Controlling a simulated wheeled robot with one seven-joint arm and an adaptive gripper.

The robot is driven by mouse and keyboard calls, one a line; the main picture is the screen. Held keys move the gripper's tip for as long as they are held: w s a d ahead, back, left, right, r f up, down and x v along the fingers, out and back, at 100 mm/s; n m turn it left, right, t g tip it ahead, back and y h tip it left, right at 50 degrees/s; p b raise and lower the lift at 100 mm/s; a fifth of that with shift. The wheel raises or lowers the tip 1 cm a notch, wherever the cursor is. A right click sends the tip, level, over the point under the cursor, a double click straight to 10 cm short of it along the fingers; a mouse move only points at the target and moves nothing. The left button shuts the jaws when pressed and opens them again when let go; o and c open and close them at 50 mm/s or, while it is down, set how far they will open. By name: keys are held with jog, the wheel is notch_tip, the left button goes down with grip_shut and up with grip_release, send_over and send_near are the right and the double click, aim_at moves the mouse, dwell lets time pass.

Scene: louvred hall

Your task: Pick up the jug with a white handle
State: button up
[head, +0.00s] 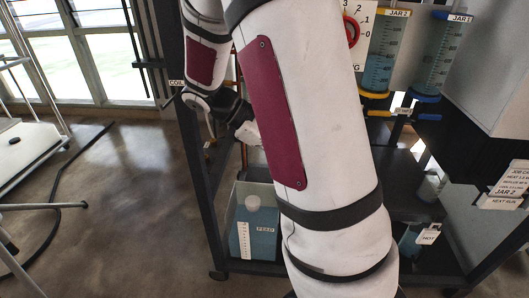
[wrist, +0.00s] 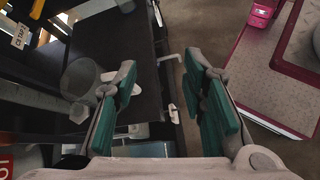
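My gripper (wrist: 160,82) is open in the wrist view, with its teal-padded fingers apart and nothing held between them. A dark shelf surface shows beyond and between the fingers. A pale hooked bar (wrist: 170,58) and a small white piece (wrist: 172,109) show in the gap; I cannot tell whether either is a jug handle. In the head view my arm covers the middle of the rack and hides the gripper's fingers.
A dark-framed rack (head: 205,190) holds a tank marked FEED (head: 258,225) low down. Blue-filled jars, JAR 2 (head: 381,55) and JAR 1 (head: 432,60), hang upper right. A vessel tagged HOT (head: 410,243) stands low right. The floor (head: 130,210) to the left is open.

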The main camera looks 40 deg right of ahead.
jog(key=w+d+f+n+g+h+b, duration=0.1)
jog(key=d+f+h+b, duration=0.1)
jog(key=f, duration=0.3)
jog(key=w+d+f+n+g+h+b, duration=0.1)
jog(key=w+d+f+n+g+b, duration=0.1)
jog(key=d+f+b, duration=0.2)
jog(key=w+d+f+n+g+h+b, duration=0.1)
jog(key=d+f+h+b, duration=0.1)
jog(key=f, duration=0.6)
jog(key=shift+w+d+f+g+h+b, duration=0.1)
jog(key=shift+w+d+g+h+b, duration=0.1)
jog(key=shift+d+b, duration=0.3)
jog(key=shift+w+d+f+g+h+b, duration=0.15)
jog(key=shift+d+b, duration=0.15)
jog(key=shift+b, duration=0.3)
jog(key=shift+x, duration=0.8)
jog(key=shift+n, duration=0.3)
jog(key=shift+r+b+x, duration=0.2)
jog(key=shift+b+x, duration=0.45)
jog(key=shift+x, duration=0.75)
jog(key=shift+r+b+x, duration=0.15)
jog(key=shift+b+x, duration=0.5)
jog(key=shift+x, duration=0.75)
jog(key=shift+c, duration=0.3)
grip_shut()
